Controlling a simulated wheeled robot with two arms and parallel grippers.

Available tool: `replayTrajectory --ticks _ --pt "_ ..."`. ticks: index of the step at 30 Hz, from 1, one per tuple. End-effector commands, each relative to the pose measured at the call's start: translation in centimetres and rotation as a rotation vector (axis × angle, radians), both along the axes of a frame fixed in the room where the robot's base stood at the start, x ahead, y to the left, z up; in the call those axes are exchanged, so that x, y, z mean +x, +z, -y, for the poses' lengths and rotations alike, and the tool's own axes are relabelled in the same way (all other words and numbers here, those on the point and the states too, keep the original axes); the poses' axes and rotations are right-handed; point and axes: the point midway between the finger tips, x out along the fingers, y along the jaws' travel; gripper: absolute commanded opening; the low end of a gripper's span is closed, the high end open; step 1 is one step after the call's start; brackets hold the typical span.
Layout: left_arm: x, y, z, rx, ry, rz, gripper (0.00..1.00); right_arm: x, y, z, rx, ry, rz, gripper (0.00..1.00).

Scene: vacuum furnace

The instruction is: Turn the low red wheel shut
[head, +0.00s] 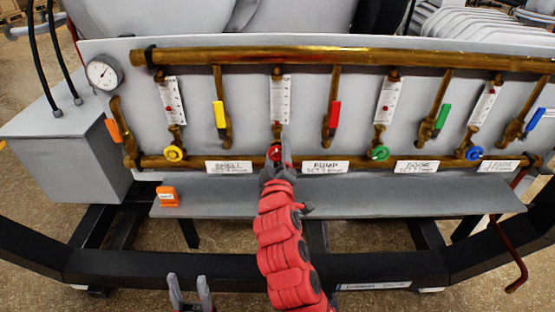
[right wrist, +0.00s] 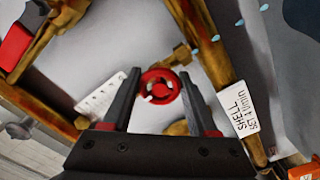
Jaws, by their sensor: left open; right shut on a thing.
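The low red wheel (right wrist: 160,87) is a small round handwheel on the lower brass pipe of the panel, between the SHELL and PUMP labels. In the right wrist view it sits between the two dark fingers of my right gripper (right wrist: 160,75), which is shut on it. In the head view the wheel (head: 275,152) is partly covered by this gripper (head: 279,163), and the red arm reaches up to it from below. My left gripper (head: 189,283) is open and empty at the bottom edge of the head view, well below the panel.
Yellow (head: 174,153), green (head: 379,152) and blue (head: 474,153) wheels sit along the same pipe. Coloured lever handles stand between them, including a red lever (head: 334,114). A grey shelf (head: 400,201) juts out below, with an orange block (head: 167,196) at its left.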

Motion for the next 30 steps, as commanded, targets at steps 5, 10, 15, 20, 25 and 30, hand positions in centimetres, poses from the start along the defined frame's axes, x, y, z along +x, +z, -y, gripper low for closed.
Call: replayTrajectory --ticks 5,10,15,20,25,30 --pt "-0.01 -0.84 0.0 0.0 0.0 0.0 0.5 0.03 -0.33 0.07 0.059 -0.002 -0.005 0.04" --pt "-0.01 -1.02 0.0 0.0 0.0 0.0 0.5 0.03 -0.23 0.07 0.083 -0.002 -0.004 0.04" --pt "0.0 -1.03 0.0 0.0 0.0 0.0 0.5 0.02 -0.18 0.06 0.089 -0.002 -0.004 0.04" --pt "0.0 -1.02 0.0 0.0 0.0 0.0 0.5 0.02 -0.18 0.04 0.089 -0.002 -0.004 0.04" --pt "0.0 -1.02 0.0 0.0 0.0 0.0 0.5 0.01 -0.17 0.03 0.088 -0.001 -0.003 0.75" --pt "0.0 -1.02 0.0 0.0 0.0 0.0 0.5 0.01 -0.11 0.01 0.088 -0.001 -0.002 0.89"
